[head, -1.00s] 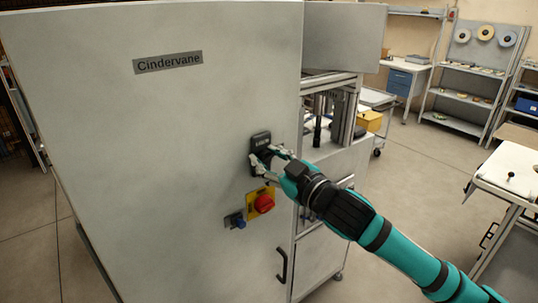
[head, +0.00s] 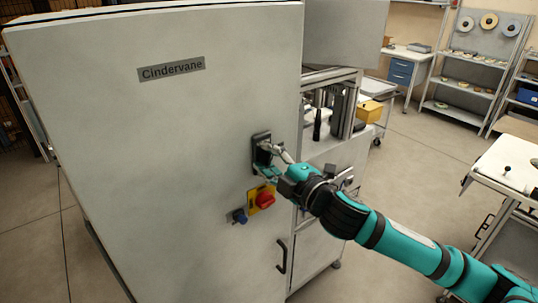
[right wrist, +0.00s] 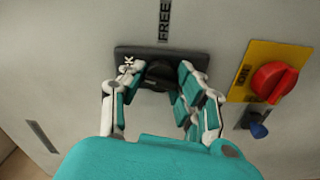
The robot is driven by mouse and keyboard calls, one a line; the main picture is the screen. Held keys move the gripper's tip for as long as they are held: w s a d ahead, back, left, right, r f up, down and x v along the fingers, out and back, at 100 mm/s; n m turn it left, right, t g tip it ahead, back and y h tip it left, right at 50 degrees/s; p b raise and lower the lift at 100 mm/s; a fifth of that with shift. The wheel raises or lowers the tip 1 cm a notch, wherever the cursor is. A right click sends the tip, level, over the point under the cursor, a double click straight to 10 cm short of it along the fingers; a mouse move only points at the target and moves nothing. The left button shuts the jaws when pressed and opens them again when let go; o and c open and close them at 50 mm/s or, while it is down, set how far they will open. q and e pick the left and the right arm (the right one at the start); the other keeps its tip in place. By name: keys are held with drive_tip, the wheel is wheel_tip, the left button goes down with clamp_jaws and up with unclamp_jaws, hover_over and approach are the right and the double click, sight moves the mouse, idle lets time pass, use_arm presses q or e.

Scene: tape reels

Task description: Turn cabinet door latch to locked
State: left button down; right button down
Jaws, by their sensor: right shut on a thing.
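The cabinet door (head: 160,160) is a large pale grey panel with a Cindervane plate. Its latch is a black plate (head: 261,136) near the door's right edge, with a dark knob (right wrist: 160,73) in the right wrist view. My right gripper (head: 264,158) is shut on the latch knob, one finger on each side of it. In the right wrist view the word FREE (right wrist: 164,20) stands above the plate, and the letter K shows beside the left finger. The fingers hide the rest of that label and part of the plate. My left gripper is out of view.
A red rotary switch (head: 265,200) on a yellow plate and a blue knob (head: 240,216) sit just below the latch. A black door handle (head: 282,256) is lower down. A white table (head: 515,170) stands at the right; open floor lies between.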

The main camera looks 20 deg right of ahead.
drive_tip(key=shift+n, duration=1.2)
drive_tip(key=shift+f, duration=0.1)
drive_tip(key=c, duration=0.9)
unclamp_jaws()
drive_tip(key=shift+c, duration=0.2)
drive_tip(key=v, duration=1.2)
drive_tip(key=shift+w, duration=0.1)
